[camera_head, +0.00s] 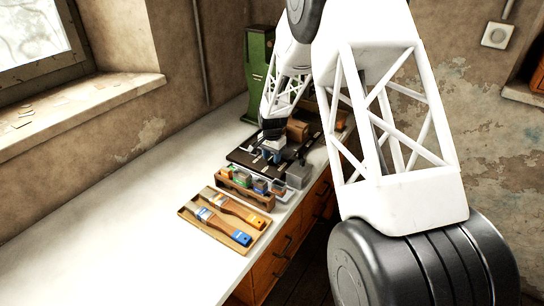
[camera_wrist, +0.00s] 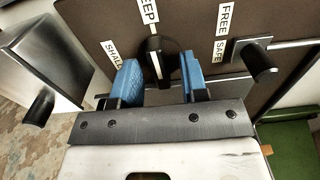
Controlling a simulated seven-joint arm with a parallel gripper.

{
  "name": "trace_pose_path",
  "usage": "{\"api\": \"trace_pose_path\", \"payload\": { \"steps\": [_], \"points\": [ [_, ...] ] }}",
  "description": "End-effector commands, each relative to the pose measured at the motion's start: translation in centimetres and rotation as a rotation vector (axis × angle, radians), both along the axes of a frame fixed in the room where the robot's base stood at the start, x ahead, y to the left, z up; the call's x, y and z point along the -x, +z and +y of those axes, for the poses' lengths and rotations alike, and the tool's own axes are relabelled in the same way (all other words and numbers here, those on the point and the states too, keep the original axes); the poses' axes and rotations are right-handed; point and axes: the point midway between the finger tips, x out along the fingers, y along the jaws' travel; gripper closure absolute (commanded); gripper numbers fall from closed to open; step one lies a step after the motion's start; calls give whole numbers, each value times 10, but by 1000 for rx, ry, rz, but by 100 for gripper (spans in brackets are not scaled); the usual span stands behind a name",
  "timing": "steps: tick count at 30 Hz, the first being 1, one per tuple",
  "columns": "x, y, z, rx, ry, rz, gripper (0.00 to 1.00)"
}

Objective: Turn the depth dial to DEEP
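The depth dial (camera_wrist: 159,62) is a dark round knob with a raised bar and a white mark, on the dark panel in the wrist view. Its white mark points up, close to the DEEP label (camera_wrist: 148,12). The SHALLOW label (camera_wrist: 112,52), partly hidden, is to its left. My gripper (camera_wrist: 160,78) has blue fingertips, one on each side of the dial's bar. The fingers are apart, with gaps visible beside the bar. In the head view my gripper (camera_head: 271,148) is low over the dark panel (camera_head: 244,160), and the dial is hidden there.
A lever with a black handle (camera_wrist: 259,62) is right of the dial, by the FREE and SAFE labels. A metal block (camera_wrist: 45,50) with a black knob is at left. In the head view, a box of small blocks (camera_head: 243,191) and a brush tray (camera_head: 225,219) lie nearer; the bench's left side is clear.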

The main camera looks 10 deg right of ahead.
Motion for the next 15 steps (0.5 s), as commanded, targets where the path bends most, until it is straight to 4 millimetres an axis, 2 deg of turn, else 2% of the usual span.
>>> {"api": "trace_pose_path", "payload": {
  "steps": [8, 15],
  "points": [
    [0, 3, 0, 0, 0, 0, 60],
    [-1, 23, 0, 0, 0, -3, 60]
  ]
}}
